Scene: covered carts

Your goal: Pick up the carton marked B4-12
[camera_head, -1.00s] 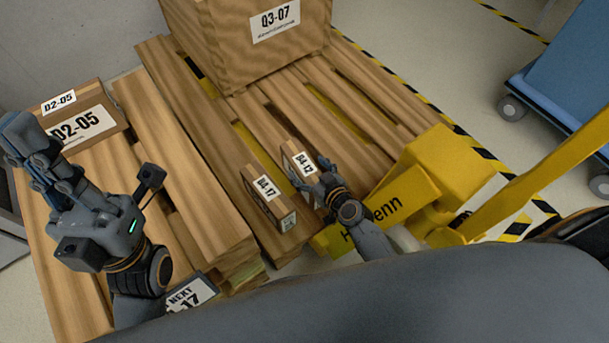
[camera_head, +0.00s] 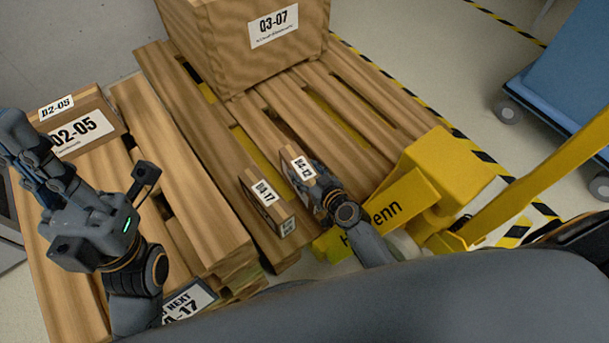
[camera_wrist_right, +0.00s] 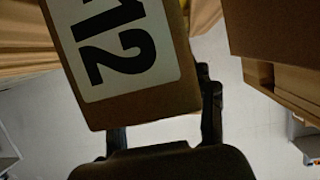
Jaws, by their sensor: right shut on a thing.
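The carton marked B4-12 (camera_head: 297,174) is a small brown box with a white label, on the wooden pallet near its front edge. Its label ends in 12 in the right wrist view (camera_wrist_right: 122,52). My right gripper (camera_head: 322,184) is shut on this carton from the right; its fingers are partly hidden behind it. I cannot tell whether the carton is clear of the slats. A similar carton (camera_head: 263,209), whose label ends in 17, stands just to its left, apart from it. My left gripper (camera_head: 82,160) is open and empty over the left pallet.
A large Q3-07 box (camera_head: 240,60) stands at the pallet's back. A D2-05 carton (camera_head: 100,100) lies on the left pallet. A yellow pallet jack (camera_head: 455,165) stands close right of my right gripper. A blue cart (camera_head: 575,75) is at the far right. Bare slats lie behind the small cartons.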

